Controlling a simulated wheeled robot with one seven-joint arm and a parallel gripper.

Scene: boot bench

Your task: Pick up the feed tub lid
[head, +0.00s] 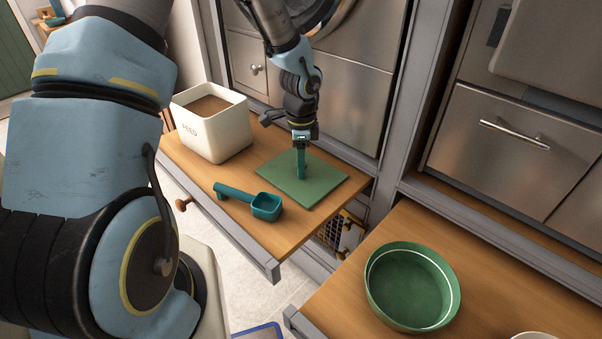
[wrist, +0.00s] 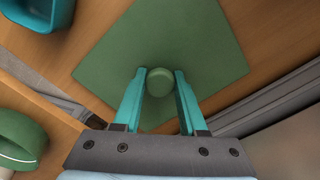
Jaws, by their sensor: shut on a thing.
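The feed tub lid (head: 328,186) is a flat green square with a round knob (wrist: 159,84) in its middle. It lies level at the pull-out wooden shelf, and I cannot tell whether it touches the wood. My gripper (head: 301,174) points down over the lid's middle. In the wrist view my gripper (wrist: 159,78) has its teal fingers on both sides of the knob, shut on it. The lid (wrist: 205,50) spreads out beyond the fingertips there. The cream feed tub (head: 218,138) stands open to the left of the lid, with brown feed inside.
A teal scoop (head: 265,206) lies close in front of the lid. A green round bowl (head: 410,286) sits on a separate wooden surface at the lower right. The grey cabinet frame (head: 398,110) and steel drawer fronts (head: 345,105) rise close behind the shelf.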

